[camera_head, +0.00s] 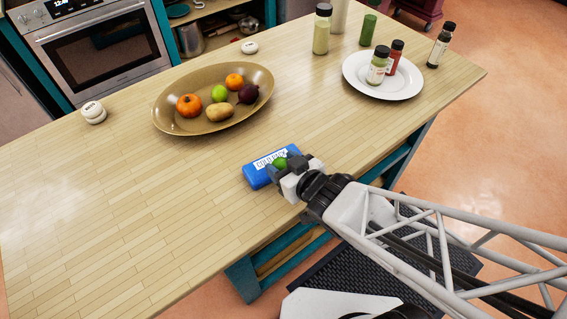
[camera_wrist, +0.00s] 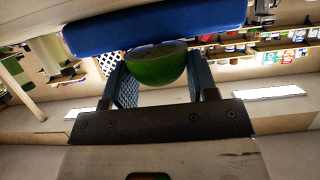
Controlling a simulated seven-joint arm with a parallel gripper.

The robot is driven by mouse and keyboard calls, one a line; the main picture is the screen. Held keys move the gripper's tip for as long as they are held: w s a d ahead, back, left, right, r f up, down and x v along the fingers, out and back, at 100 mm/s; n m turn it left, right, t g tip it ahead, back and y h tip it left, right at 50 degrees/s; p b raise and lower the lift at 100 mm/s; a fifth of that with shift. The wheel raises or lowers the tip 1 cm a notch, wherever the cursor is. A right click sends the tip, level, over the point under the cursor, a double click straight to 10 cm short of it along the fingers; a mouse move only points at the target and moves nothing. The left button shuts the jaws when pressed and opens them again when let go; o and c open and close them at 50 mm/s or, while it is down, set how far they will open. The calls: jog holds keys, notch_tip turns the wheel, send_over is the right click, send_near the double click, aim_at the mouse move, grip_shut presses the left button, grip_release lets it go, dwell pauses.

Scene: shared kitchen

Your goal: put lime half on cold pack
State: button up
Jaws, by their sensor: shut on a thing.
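The lime half (camera_wrist: 157,66) is green with a pale cut face and sits between the two fingers of my gripper (camera_wrist: 160,82) in the wrist view. My gripper is shut on it. In the head view the lime half (camera_head: 281,163) shows as a small green patch at my gripper (camera_head: 287,168). The blue cold pack (camera_head: 257,175) with a white label lies near the table's front edge, and the lime half appears over its right part. The cold pack (camera_wrist: 150,27) also shows just beyond the lime half in the wrist view. Whether they touch I cannot tell.
A brown oval bowl (camera_head: 168,120) with fruit and vegetables stands behind on the wooden table (camera_head: 110,200). A white plate (camera_head: 398,90) with two bottles is at the back right, with more bottles around it. Small white round items (camera_head: 94,112) lie farther left. The front left is clear.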

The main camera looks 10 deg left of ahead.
jog(key=shift+f, duration=0.15)
jog(key=o, duration=1)
jog(key=shift+v, duration=3.95)
jog(key=shift+w+d+f, duration=0.1)
jog(key=shift+d, duration=0.05)
